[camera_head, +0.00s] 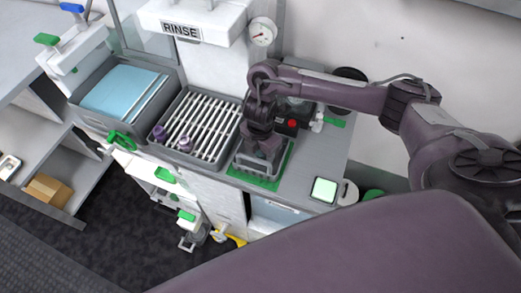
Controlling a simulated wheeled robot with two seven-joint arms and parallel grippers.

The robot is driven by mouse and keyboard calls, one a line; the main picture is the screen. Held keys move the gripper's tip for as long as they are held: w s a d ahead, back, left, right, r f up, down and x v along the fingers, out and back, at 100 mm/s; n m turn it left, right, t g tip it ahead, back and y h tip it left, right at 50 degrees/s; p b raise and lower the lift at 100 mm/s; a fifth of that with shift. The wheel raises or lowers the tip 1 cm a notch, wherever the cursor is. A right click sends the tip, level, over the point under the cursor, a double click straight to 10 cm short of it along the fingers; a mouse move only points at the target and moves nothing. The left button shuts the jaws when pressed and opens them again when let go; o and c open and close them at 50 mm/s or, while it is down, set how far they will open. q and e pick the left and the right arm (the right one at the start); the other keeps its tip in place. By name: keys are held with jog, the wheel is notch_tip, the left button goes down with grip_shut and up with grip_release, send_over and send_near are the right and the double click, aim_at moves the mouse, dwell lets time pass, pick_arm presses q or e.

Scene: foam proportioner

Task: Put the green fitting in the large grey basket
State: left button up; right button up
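A grey basket (244,166) stands on a green mat (249,180) on the counter, right of the slatted rack. My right gripper (263,152) points down over this basket, with its fingertips at or inside the basket opening. The fingers are small and dark, so I cannot tell whether they are open or shut, or whether they hold something. I cannot single out the green fitting with certainty; a green looped piece (122,141) shows at the counter's front edge, below the blue basin. My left gripper is not in view.
A basin of blue liquid (118,90) and a slatted rack (212,122) with purple fittings (184,144) are to the left. Behind the gripper are a red button (292,123) and a gauge (262,32). A square-screened device (324,190) sits at right.

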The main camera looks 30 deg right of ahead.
notch_tip(320, 180, up, 11)
jog(key=p, duration=0.3)
jog(key=shift+p, duration=0.4)
jog(key=shift+r, duration=0.7)
jog(key=shift+f, duration=0.1)
